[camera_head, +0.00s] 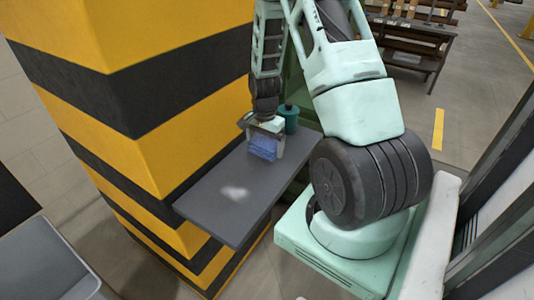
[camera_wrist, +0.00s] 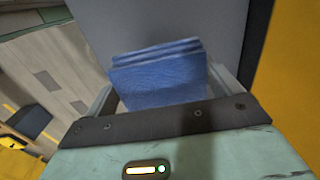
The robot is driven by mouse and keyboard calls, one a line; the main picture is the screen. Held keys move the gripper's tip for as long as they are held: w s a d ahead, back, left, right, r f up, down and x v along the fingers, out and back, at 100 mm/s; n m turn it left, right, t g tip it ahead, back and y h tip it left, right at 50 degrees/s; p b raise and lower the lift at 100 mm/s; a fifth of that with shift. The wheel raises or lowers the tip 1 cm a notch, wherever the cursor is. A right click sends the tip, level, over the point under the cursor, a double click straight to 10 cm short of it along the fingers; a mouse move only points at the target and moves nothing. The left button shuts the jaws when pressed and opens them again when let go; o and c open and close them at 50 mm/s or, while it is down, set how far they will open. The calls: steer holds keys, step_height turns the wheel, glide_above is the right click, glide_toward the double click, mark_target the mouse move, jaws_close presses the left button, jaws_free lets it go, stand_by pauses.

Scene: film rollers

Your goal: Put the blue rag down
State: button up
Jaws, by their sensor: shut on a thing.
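The blue rag (camera_wrist: 160,78) is a folded blue cloth between the fingers of my gripper (camera_wrist: 165,90) in the wrist view. In the head view the rag (camera_head: 263,147) hangs below my gripper (camera_head: 266,135), at the far end of a dark grey shelf (camera_head: 215,195). My gripper is shut on the rag. I cannot tell whether the rag's lower edge touches the shelf. The grey surface also shows behind the rag in the wrist view (camera_wrist: 215,30).
A dark green container (camera_head: 289,118) stands at the shelf's far end, close to my gripper. A yellow and black striped pillar (camera_head: 140,90) borders the shelf on the left.

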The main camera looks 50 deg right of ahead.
mark_target(265, 162)
steer(key=shift+f+p, duration=0.45)
steer(key=shift+f, duration=1.95)
